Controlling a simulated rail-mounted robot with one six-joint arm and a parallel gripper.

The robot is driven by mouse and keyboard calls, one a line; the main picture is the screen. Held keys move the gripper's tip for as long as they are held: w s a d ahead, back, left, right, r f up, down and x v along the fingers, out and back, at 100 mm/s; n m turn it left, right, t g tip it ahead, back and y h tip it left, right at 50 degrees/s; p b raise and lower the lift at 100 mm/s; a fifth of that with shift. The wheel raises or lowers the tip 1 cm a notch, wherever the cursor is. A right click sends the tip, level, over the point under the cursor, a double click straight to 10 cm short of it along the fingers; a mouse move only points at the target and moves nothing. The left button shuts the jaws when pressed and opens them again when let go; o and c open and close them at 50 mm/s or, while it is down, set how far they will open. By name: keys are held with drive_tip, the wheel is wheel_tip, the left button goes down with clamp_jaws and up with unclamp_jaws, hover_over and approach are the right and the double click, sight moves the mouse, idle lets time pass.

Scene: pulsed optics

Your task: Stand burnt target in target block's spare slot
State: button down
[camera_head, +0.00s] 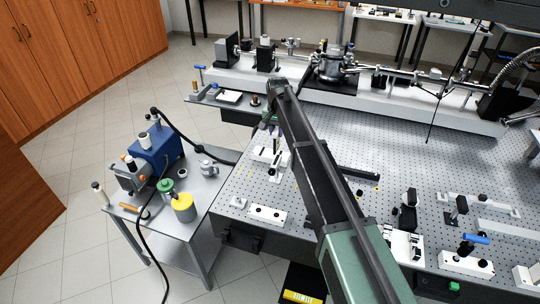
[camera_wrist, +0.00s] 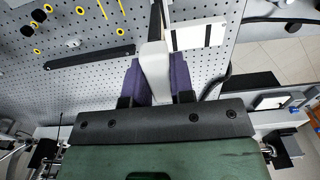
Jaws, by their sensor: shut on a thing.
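My gripper (camera_wrist: 154,85) has purple fingers shut on a pale grey upright piece (camera_wrist: 155,62), with a narrow dark part reaching beyond it. This piece may be the burnt target; I see no burn mark from here. In the head view my gripper (camera_head: 272,122) is small and partly hidden by my arm, above the left part of the optical table. A white block with black slots (camera_wrist: 200,35) lies just right of the held piece in the wrist view. It looks like the target block, and also shows below my gripper in the head view (camera_head: 264,155). I cannot tell which slot is free.
The perforated optical table (camera_head: 320,140) carries a long black bar (camera_wrist: 90,57) and yellow rings (camera_wrist: 80,10). A white plate with black knobs (camera_head: 267,215) lies near its front left edge. A cart (camera_head: 200,190) with a blue pump stands left.

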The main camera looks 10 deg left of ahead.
wheel_tip(320, 180, up, 4)
drive_tip(key=p, duration=0.4)
drive_tip(key=shift+r, duration=0.1)
